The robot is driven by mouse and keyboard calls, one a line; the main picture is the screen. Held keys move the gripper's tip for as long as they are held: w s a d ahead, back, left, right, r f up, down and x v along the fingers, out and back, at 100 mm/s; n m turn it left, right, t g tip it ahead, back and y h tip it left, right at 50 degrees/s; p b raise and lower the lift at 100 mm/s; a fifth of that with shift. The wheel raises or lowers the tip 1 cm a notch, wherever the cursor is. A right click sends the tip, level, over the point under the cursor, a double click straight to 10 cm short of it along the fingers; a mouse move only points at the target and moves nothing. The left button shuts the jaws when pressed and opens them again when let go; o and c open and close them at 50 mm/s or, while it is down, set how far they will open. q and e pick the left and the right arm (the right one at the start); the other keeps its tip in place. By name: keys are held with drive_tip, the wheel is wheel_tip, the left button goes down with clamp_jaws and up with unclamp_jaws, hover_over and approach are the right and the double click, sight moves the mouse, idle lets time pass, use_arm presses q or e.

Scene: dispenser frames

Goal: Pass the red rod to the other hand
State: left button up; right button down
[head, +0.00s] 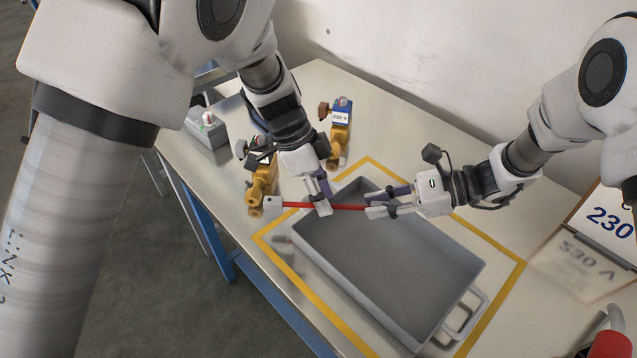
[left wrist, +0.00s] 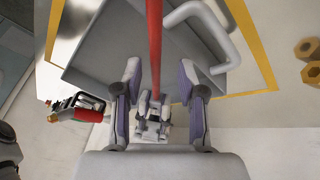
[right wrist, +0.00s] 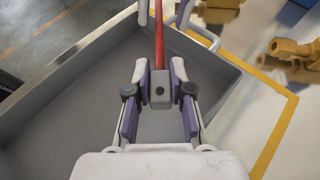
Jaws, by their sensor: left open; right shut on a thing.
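My left gripper (head: 323,203) is open at the rod's middle. In the left wrist view the rod (left wrist: 154,45) runs between its spread fingers (left wrist: 158,95); whether they touch it I cannot tell.
The tray stands inside a yellow taped outline (head: 510,283) on the table. Brass valves, one with a blue top (head: 341,112), stand behind the left gripper. A grey box (head: 206,128) is further left. A 230 sign (head: 607,222) and a red object (head: 610,345) are at right.

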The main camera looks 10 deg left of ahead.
use_arm(q)
clamp_jaws()
use_arm(e)
drive_tip(key=c, duration=0.9)
unclamp_jaws()
drive_tip(key=shift+c, duration=0.2)
drive_tip(key=v, duration=1.2)
use_arm(q)
drive_tip(key=shift+r, duration=0.1)
